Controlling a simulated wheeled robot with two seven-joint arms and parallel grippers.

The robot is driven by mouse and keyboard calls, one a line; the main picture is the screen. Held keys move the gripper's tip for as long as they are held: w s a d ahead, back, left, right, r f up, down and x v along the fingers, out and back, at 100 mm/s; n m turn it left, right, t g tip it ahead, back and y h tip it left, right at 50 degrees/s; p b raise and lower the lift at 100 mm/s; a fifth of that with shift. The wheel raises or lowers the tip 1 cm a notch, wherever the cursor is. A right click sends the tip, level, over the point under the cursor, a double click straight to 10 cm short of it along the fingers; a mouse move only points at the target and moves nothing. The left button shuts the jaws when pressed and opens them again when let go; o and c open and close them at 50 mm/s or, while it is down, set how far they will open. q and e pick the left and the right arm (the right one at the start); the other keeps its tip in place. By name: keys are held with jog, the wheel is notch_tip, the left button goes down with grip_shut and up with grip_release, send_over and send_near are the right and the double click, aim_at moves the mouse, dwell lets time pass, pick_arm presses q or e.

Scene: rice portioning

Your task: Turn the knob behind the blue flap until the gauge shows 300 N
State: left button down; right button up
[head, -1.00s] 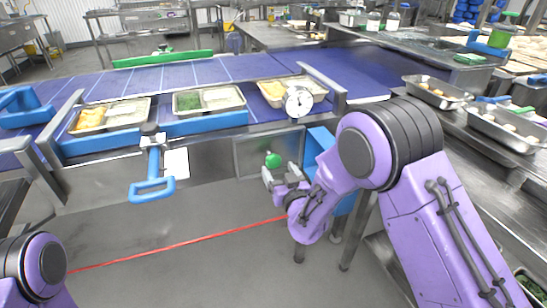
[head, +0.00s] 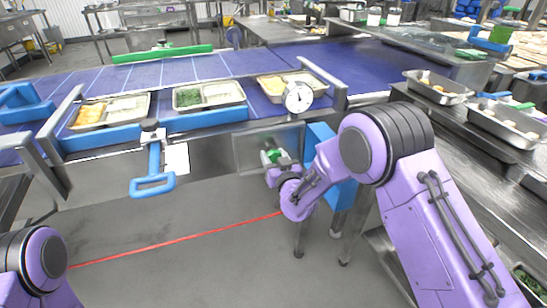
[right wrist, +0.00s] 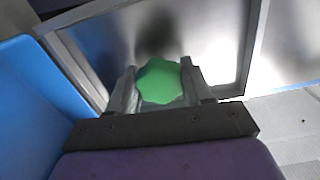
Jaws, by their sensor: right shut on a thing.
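The green knob (head: 270,156) sits in a recess in the front panel under the conveyor. It also shows in the right wrist view (right wrist: 160,82), lobed and set between the two fingers. My right gripper (head: 273,163) is shut on the knob. The blue flap (head: 322,140) stands swung open on the right side of the recess; in the right wrist view its blue face (right wrist: 35,95) is at the left. The round white gauge (head: 298,99) is above the recess on the conveyor edge; its reading is too small to tell. My left gripper is out of view.
Food trays (head: 208,95) stand on the blue conveyor (head: 170,75). A blue-handled lever (head: 153,172) hangs from the front panel, with a white sheet (head: 177,158) beside it. A red line (head: 180,241) runs along the floor. A steel counter with trays (head: 507,124) is at the right.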

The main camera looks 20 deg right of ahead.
jog(key=shift+m, duration=0.3)
jog(key=m, duration=0.3)
jog(key=shift+m, duration=0.4)
jog(key=m, duration=0.3)
jog(key=shift+m, duration=0.4)
jog(key=m+b, duration=0.1)
jog(key=m, duration=0.2)
jog(key=shift+f+m, duration=0.1)
jog(key=shift+m, duration=0.2)
jog(key=shift+m+b, duration=0.55)
jog(key=shift+m, duration=1.55)
jog(key=o, duration=1)
jog(key=shift+o, duration=0.2)
jog(key=shift+s, duration=0.1)
